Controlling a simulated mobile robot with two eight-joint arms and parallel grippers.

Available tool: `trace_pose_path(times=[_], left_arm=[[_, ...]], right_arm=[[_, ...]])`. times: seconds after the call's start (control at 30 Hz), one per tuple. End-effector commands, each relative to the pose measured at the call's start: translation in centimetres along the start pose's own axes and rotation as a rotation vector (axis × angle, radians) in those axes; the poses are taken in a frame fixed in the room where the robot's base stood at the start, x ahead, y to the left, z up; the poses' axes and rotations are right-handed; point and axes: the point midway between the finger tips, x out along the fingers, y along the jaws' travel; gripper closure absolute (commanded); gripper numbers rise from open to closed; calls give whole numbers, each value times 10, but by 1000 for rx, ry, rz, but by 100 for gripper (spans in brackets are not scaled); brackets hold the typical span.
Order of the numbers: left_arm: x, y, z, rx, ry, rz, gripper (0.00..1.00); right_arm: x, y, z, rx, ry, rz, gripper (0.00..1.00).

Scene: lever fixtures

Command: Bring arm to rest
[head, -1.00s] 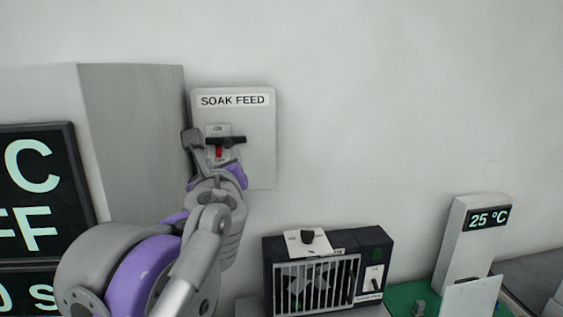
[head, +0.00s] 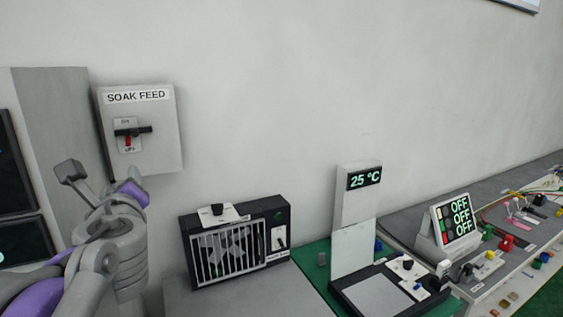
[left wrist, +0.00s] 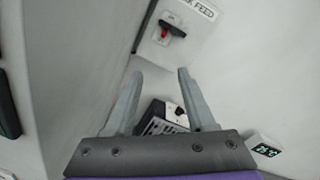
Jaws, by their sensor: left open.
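My left gripper (head: 101,178) is at the lower left of the head view, below the SOAK FEED panel. Its fingers are apart. In the left wrist view the left gripper (left wrist: 160,74) shows its two grey fingers spread with nothing between them. The grey SOAK FEED panel (head: 160,150) is on the wall. Its black lever handle (head: 134,131) lies roughly crosswise above a red part. In the left wrist view the lever handle (left wrist: 172,28) is beyond the fingertips and apart from them. My right gripper is not in view.
A black grilled heater box (head: 235,240) stands below and right of the panel. A display reading 25 °C (head: 364,179), a screen with several OFF lines (head: 457,220) and small coloured parts stand further right. A grey cabinet side (head: 60,120) is at left. The wall between is bare.

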Motion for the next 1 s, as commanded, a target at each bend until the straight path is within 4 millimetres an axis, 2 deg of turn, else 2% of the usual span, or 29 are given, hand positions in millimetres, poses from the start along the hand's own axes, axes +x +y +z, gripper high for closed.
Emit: trace_pose_path(times=[0.03,0.17,0.27,0.37,0.4,0.5,0.6,0.7,0.8,0.9,1.0], left_arm=[[-1,17,-14,-100,14,41,45],[-7,64,-58,-398,54,171,45],[-18,105,-102,-658,83,298,45],[-38,149,-157,-941,111,453,45],[-48,166,-181,-1055,122,522,45],[-79,202,-242,-1332,142,708,45],[-114,230,-298,-1574,157,900,45],[-148,246,-344,-1766,165,1077,45],[-174,254,-375,-1897,169,1216,45],[-190,258,-392,-1969,172,1301,45],[-196,258,-398,-1994,172,1334,45]], right_arm=[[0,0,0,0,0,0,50],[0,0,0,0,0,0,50],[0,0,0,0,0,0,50],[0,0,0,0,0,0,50],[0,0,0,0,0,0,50],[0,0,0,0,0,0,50],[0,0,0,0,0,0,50],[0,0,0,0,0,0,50],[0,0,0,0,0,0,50],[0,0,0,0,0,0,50],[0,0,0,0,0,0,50]])
